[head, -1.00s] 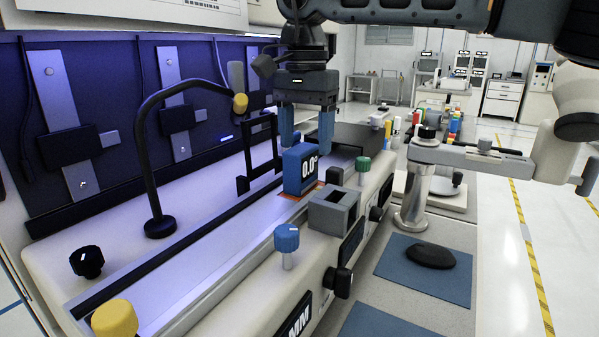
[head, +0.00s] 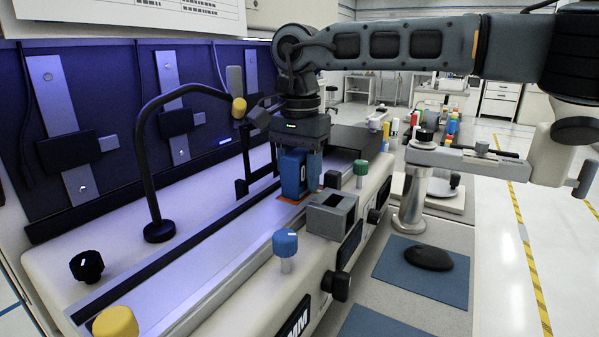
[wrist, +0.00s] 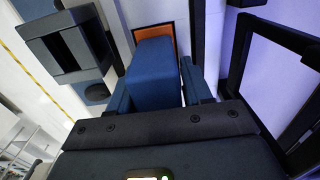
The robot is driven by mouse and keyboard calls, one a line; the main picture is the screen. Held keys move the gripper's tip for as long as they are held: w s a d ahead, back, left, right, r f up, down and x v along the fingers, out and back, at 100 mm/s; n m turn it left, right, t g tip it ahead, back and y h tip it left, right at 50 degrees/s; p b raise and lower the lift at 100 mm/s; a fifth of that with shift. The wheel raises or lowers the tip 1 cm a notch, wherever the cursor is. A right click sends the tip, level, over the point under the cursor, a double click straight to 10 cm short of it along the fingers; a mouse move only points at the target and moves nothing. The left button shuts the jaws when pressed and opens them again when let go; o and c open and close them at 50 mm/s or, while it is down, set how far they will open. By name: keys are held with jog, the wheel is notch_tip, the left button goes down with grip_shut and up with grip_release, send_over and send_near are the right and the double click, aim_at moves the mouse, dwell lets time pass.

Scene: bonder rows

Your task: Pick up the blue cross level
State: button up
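The blue cross level (head: 292,174) is a blue block standing upright on an orange-edged patch of the machine's rail. My gripper (head: 300,178) is pointing down over it, with its blue fingers on either side. In the wrist view, the level (wrist: 153,78) fills most of the space between the two fingers of my gripper (wrist: 157,85). The fingers look open, with a narrow gap seeming to show at the right one. Contact is hard to make out. The level's display face is largely hidden or dark now.
A grey open-topped block (head: 331,213) stands just right of the level, with a blue knob (head: 285,243) in front and a green knob (head: 361,168) behind. A black bent lamp arm (head: 150,150) rises at the left. The rail's front stretch is clear.

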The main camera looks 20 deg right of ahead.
jog(key=shift+r, duration=0.1)
jog(key=c, duration=0.8)
